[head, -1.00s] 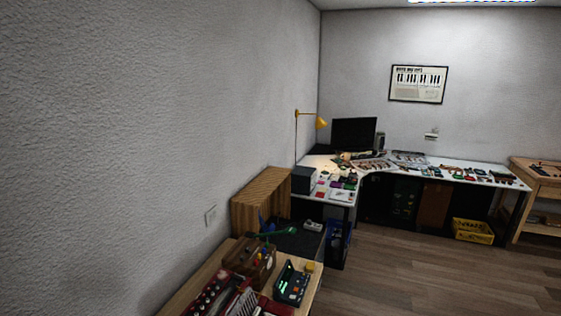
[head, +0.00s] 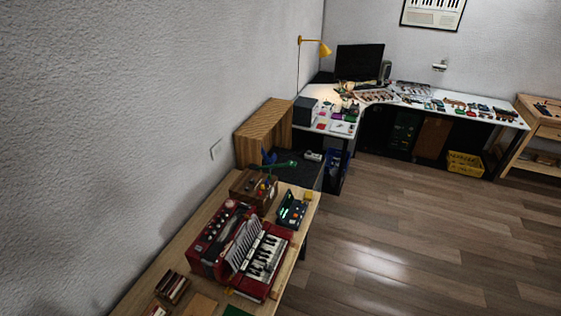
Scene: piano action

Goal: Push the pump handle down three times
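I cannot pick out a pump handle for certain. A red accordion (head: 212,240) with a keyboard (head: 262,256) and pleated bellows (head: 242,243) lies on the wooden bench at the lower middle. Beyond it, a thin green item (head: 284,165) and a blue item (head: 268,157) stick up near a wooden tool box (head: 243,186); they are too small to tell what they are. Neither of my grippers is in view.
The wooden bench (head: 165,262) runs along the left wall. It also holds a dark case (head: 291,211) and small boxes (head: 172,287). A slatted wooden cabinet (head: 264,131) and a white corner desk (head: 340,128) stand beyond. The floor (head: 400,240) at right is clear.

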